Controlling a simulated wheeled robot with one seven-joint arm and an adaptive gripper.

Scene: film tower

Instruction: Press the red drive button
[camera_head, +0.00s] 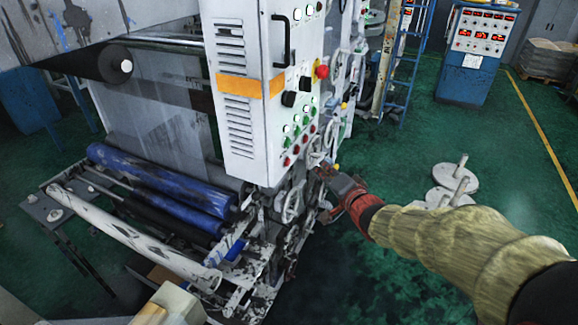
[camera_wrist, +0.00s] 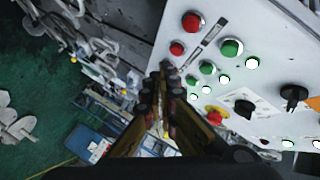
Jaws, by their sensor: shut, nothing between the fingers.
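The white control cabinet (camera_head: 238,140) has rows of small green and red buttons low on its face. The lower row of red buttons (camera_head: 296,149) runs slanting up to the right. In the wrist view two red buttons show, one upper (camera_wrist: 191,22) and one lower (camera_wrist: 176,48). Labels are too small to read, so I cannot tell which is the drive button. My gripper (camera_wrist: 163,72) is shut and empty, its tips in front of the panel just below the lower red button. In the head view my gripper (camera_head: 322,170) is low and right of the button rows. Contact cannot be told.
Green buttons (camera_wrist: 231,47) and white lamps sit beside the red ones. Black knobs (camera_wrist: 294,92) and a red mushroom button (camera_head: 321,71) are also on the cabinet. Machine frame and handwheels (camera_head: 292,205) crowd below.

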